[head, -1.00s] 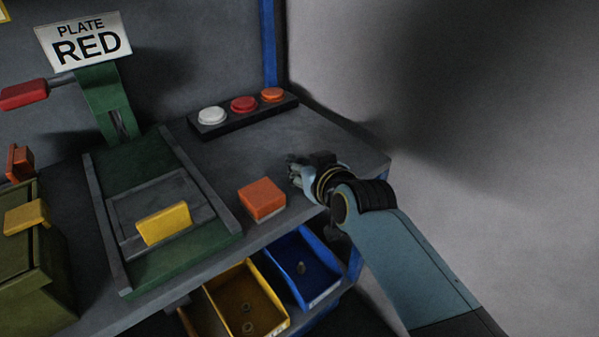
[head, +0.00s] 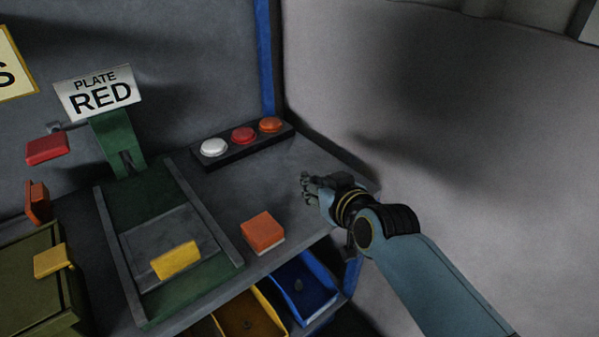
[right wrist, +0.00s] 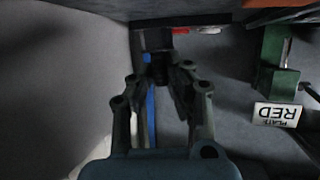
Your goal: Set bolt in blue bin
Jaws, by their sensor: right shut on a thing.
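My right gripper (head: 308,187) is above the right end of the bench, up and beyond the blue bin. In the right wrist view its fingers (right wrist: 161,68) are closed together at the tips on a small dark thing, which I take to be the bolt; its shape is mostly hidden by the fingers. My left gripper is not in view.
A yellow bin (head: 262,306) stands left of the blue one. On the bench are an orange block (head: 262,231), a green press (head: 165,205) with a yellow block (head: 176,260), and a button strip (head: 240,147). A wall (head: 450,130) bounds the right.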

